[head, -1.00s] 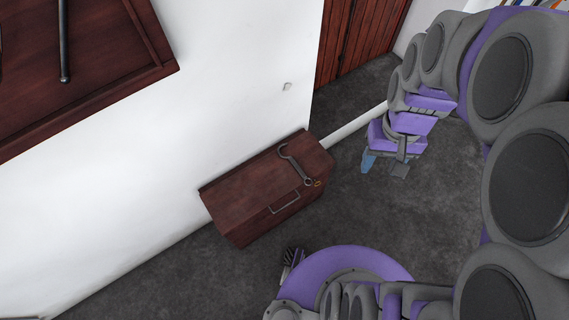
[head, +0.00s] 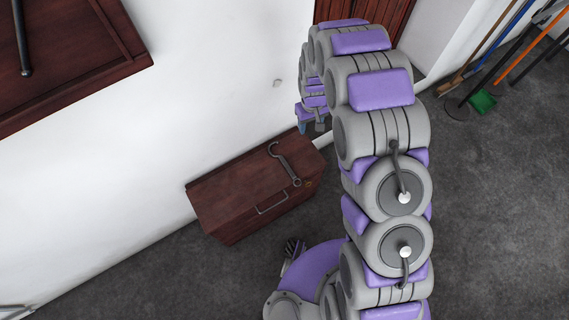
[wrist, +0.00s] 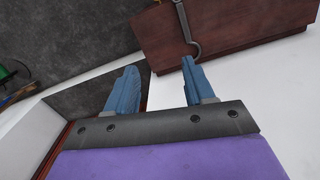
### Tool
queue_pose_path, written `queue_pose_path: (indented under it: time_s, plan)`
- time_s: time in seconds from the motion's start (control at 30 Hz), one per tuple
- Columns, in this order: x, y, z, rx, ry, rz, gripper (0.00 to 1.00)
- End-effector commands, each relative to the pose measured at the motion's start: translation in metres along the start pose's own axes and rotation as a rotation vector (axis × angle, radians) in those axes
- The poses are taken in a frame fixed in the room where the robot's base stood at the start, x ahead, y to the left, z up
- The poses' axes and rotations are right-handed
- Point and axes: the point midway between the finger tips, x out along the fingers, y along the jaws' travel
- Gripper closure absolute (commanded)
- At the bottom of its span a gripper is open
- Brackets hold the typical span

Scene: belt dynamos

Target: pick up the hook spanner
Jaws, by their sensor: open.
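The hook spanner (head: 286,166) is a dark grey metal tool with a curved hook at one end. It lies on the lid of a dark red wooden chest (head: 230,199), near the right end. My gripper (head: 309,124) is beyond the chest's far right end, close to the wall, small and partly hidden by my arm. In the wrist view my gripper (wrist: 158,85) has two blue fingers standing apart with nothing between them.
A white wall (head: 120,160) runs behind the chest (wrist: 235,28). A dark wooden panel with a raised rim (head: 85,75) is on the wall at upper left. Brooms, one with a green head (head: 483,101), stand at upper right. The grey floor (head: 490,220) at right is clear.

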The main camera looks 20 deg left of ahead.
Motion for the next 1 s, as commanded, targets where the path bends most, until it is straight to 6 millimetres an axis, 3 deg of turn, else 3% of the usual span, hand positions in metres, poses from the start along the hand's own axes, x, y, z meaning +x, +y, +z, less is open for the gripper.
queue_pose_path:
  time_s: [0.03, 0.1, 0.3, 0.47, 0.77, 1.0]
  plan:
    - [0.024, -0.012, -0.01, -0.028, 0.001, 0.0, 0.47]
    - [0.052, -0.026, -0.021, -0.064, 0.003, 0.0, 0.47]
    - [0.115, -0.058, -0.04, -0.144, 0.02, -0.003, 0.47]
    - [0.139, -0.07, -0.045, -0.175, 0.031, -0.007, 0.47]
    - [0.167, -0.071, -0.045, -0.182, 0.038, -0.012, 0.47]
    - [0.214, -0.076, -0.049, -0.184, 0.031, -0.008, 0.47]
